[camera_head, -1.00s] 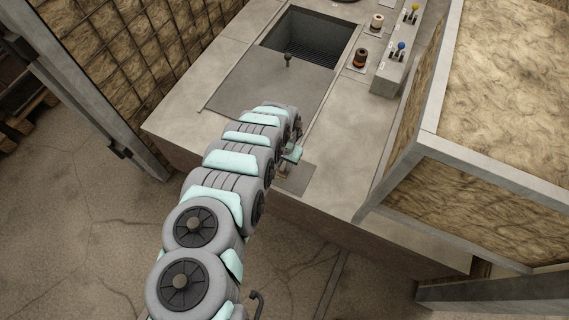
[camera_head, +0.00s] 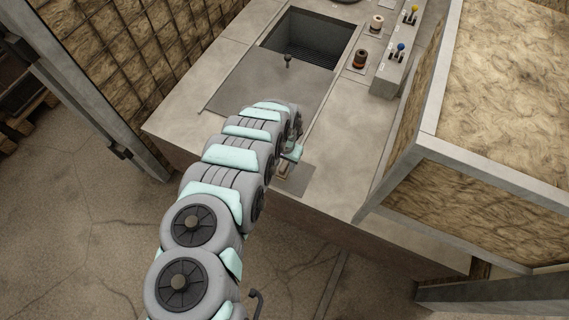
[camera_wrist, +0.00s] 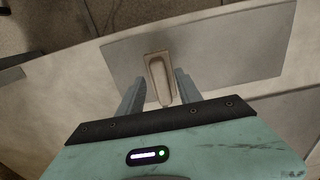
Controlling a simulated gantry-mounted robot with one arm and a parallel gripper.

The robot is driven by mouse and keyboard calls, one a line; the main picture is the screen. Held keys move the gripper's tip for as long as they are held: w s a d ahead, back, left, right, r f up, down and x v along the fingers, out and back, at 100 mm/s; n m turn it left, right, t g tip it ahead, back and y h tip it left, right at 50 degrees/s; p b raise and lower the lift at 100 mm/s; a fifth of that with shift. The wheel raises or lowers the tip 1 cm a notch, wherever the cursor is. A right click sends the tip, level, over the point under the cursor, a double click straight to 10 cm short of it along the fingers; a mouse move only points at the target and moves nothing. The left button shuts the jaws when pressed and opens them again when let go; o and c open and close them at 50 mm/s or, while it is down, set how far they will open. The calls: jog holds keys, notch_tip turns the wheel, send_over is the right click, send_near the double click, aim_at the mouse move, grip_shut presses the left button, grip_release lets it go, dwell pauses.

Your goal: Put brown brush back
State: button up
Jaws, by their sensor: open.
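A light brown brush (camera_wrist: 158,82) lies on a flat grey plate (camera_wrist: 235,45) near the front edge of the worktop. My gripper (camera_wrist: 159,74) is open, with one finger on each side of the brush and a visible gap to each. Its lower end runs toward the gripper body. In the head view my gripper (camera_head: 292,154) is over the plate (camera_head: 299,181), and the brush (camera_head: 285,170) shows only in small part beneath it. I cannot tell the exact height of the fingers above the plate.
A sunken basin (camera_head: 310,38) and a flat cover with a small knob (camera_head: 288,62) lie farther back. Two spools (camera_head: 361,57) (camera_head: 376,21) stand beside a control block (camera_head: 392,62). A framed insulated panel (camera_head: 500,100) rises on the right.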

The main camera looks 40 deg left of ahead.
aim_at(284, 164)
notch_tip(284, 164, up, 11)
jog(key=p, duration=0.2)
dwell(0.4)
